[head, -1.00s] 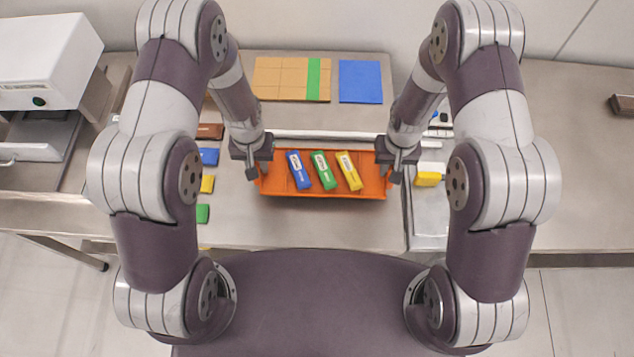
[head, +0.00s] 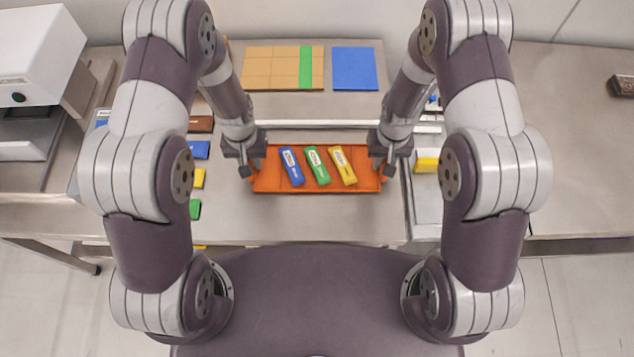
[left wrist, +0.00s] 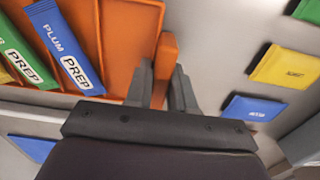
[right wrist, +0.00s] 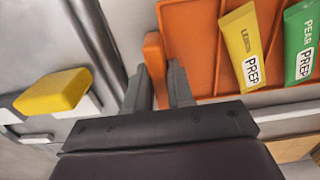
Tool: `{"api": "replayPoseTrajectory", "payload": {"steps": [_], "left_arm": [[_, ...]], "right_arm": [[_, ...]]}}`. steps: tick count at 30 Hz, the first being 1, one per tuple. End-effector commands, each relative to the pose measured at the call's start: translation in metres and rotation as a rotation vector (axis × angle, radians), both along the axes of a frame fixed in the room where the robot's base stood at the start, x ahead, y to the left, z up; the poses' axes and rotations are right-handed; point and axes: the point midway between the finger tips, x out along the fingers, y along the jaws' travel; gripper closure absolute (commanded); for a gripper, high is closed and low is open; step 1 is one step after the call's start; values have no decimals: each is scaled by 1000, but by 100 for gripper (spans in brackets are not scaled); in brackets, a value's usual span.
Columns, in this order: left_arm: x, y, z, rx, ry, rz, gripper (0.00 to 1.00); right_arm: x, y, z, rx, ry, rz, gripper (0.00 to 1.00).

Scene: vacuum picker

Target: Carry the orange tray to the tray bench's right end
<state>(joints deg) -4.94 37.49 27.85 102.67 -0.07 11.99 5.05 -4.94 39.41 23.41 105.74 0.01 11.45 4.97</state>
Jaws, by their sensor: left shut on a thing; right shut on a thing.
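The orange tray (head: 368,182) lies level between my two grippers over the middle of the bench, near its front. It holds a blue packet (head: 291,166), a green packet (head: 317,166) and a yellow packet (head: 343,165), side by side and slanted. My left gripper (head: 249,168) is shut on the tray's left end handle, also seen in the left wrist view (left wrist: 160,82). My right gripper (head: 386,168) is shut on its right end handle, also seen in the right wrist view (right wrist: 159,82). I cannot tell how far the tray is above the bench.
A tan board (head: 272,68) with a green strip and a blue mat (head: 355,69) lie behind a pale rail (head: 317,124). Coloured packets line the left. A yellow block (head: 425,163) lies right of the tray. The far-right bench (head: 580,170) is mostly bare, with a dark block (head: 622,85).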

Motion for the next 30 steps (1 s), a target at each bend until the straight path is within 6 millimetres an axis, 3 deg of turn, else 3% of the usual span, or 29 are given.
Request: {"api": "replayPoseTrajectory", "payload": {"steps": [1, 2, 3, 4, 14, 24, 30], "left_arm": [[1, -2, -13, -1, -4, -4, 100], [1, -2, -5, -1, -4, -4, 67], [1, -2, -4, -1, -4, -4, 54], [1, -2, -4, -1, -3, -4, 51], [1, -1, 2, -1, -4, -1, 51], [1, -1, 85, -1, -7, -2, 51], [0, -1, 113, -1, -3, -2, 51]], "right_arm": [[1, 3, -13, 1, -4, 4, 100], [1, 3, -5, 1, -4, 4, 67], [1, 2, -3, 1, -4, 3, 54], [1, 2, -3, 1, -3, 3, 52], [0, 1, -4, 0, -1, 1, 52], [0, 0, -4, 0, -1, 1, 52], [0, 0, -3, 0, -1, 1, 52]]}}
